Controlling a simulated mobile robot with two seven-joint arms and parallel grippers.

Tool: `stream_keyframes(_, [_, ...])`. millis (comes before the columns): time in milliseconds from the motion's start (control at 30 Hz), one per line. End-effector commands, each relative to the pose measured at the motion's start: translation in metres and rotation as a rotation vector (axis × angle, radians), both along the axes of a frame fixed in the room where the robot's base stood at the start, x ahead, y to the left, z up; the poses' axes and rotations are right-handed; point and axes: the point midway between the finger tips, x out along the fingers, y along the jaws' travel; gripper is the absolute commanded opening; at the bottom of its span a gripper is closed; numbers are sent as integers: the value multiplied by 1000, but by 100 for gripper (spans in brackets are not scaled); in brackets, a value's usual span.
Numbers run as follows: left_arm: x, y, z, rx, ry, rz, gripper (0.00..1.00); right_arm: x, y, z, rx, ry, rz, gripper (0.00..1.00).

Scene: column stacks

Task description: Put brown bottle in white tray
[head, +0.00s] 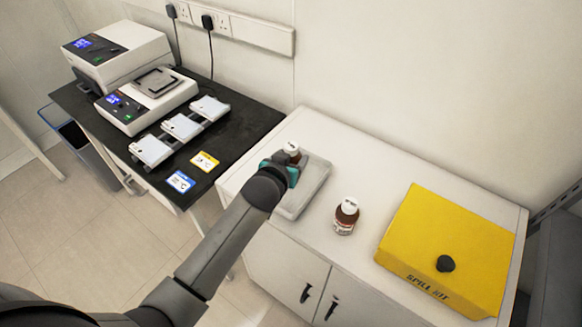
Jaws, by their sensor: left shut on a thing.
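A small brown bottle (293,151) with a white cap shows just beyond my left gripper (288,166), which is shut on it. The gripper and my arm hide most of this bottle. The bottle is at the far left end of the pale white tray (315,182); I cannot tell whether it touches the tray or is held above it. A second brown bottle (346,216) with a white cap and a label stands upright on the white cabinet top, right of the tray and apart from it. My right gripper is not in view.
A yellow spill kit box (440,245) with a black knob lies on the right of the white cabinet (390,176). On the left, a black bench (232,130) holds balances (145,98), several pale flat pieces and two cards (204,161). The cabinet top behind the second bottle is clear.

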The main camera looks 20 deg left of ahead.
Motion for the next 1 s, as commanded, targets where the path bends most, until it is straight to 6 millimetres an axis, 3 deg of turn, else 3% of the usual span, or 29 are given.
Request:
stream_keyframes(100, [0, 0, -22, 1, 2, 1, 0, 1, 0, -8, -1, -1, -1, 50])
stream_keyframes(200, [0, 0, -29, -1, 0, 0, 0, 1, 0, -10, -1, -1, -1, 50])
stream_keyframes(600, [0, -1, -33, -1, -1, 0, 0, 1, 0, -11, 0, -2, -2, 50])
stream_keyframes(633, [0, 0, -34, -1, 1, 0, 68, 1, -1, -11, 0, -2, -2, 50])
stream_keyframes(867, [0, 0, -33, 0, 2, 0, 94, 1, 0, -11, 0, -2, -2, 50])
stream_keyframes(1000, [0, 0, -33, 0, 2, 0, 96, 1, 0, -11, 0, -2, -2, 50])
